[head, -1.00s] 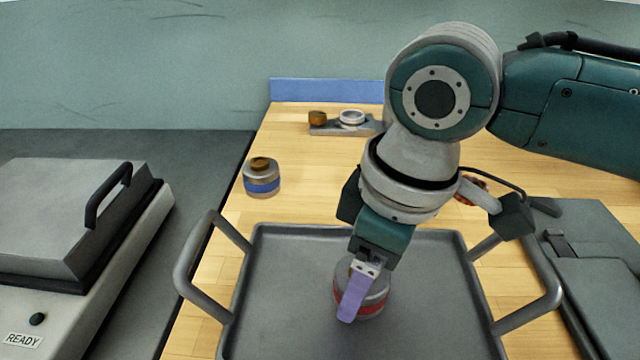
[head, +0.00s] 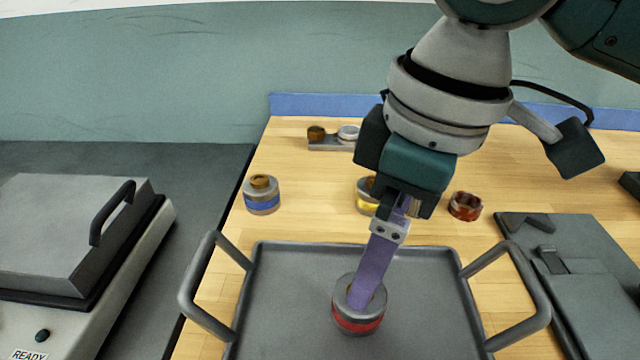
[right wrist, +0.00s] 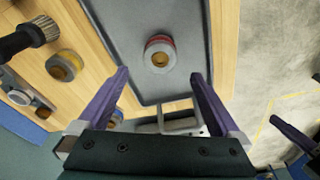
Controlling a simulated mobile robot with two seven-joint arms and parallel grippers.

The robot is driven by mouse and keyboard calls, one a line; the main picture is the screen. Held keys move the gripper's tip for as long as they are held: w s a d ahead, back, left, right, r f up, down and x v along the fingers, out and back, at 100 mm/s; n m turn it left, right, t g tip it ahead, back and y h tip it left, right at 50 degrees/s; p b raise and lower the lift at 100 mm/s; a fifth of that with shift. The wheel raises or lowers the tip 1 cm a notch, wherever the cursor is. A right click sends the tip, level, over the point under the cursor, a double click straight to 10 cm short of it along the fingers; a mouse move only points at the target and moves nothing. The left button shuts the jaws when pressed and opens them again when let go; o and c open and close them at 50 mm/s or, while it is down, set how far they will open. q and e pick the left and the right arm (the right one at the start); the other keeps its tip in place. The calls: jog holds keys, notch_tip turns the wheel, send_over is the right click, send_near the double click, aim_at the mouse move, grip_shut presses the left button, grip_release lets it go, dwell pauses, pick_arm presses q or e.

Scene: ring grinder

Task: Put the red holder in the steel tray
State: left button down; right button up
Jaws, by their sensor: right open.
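The red holder (head: 358,318), a grey round pot with a red band, stands upright on the floor of the steel tray (head: 290,275). It also shows in the right wrist view (right wrist: 160,54), beyond my fingertips, with a brownish centre. My right gripper (head: 362,300) is open above the holder, one purple finger overlapping it in the head view. In the right wrist view the fingers (right wrist: 160,75) are spread wide with nothing between them. A purple finger at the lower right edge of that view looks like my left gripper (right wrist: 292,135), mostly cut off.
A blue-banded holder (head: 262,197) and a partly hidden yellow-banded holder (head: 366,200) stand behind the tray. A red-brown ring (head: 465,206) lies to their right. A grey machine marked READY (head: 85,230) is at left, a dark flat unit (head: 585,265) at right. The tray handles stick up.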

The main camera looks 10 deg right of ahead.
jog(key=s+a+f+m+t+y, duration=0.1)
jog(key=s+a+m+t+y, duration=0.2)
jog(key=s, duration=0.4)
jog(key=s+d+f+m+h, duration=0.1)
jog(key=s+d, duration=0.2)
jog(key=s+d+f+m+h, duration=0.1)
jog(key=s+d+m, duration=0.1)
jog(key=d, duration=0.2)
jog(key=s+d+f+m+h, duration=0.1)
jog(key=s+d+m+h, duration=0.1)
jog(key=s+d, duration=0.1)
jog(key=shift+s+d+g, duration=0.15)
jog(key=shift+s+g, duration=0.15)
jog(key=shift+s, duration=0.05)
notch_tip(320, 180, up, 45)
jog(key=p, duration=4.5)
jog(key=shift+f, duration=0.1)
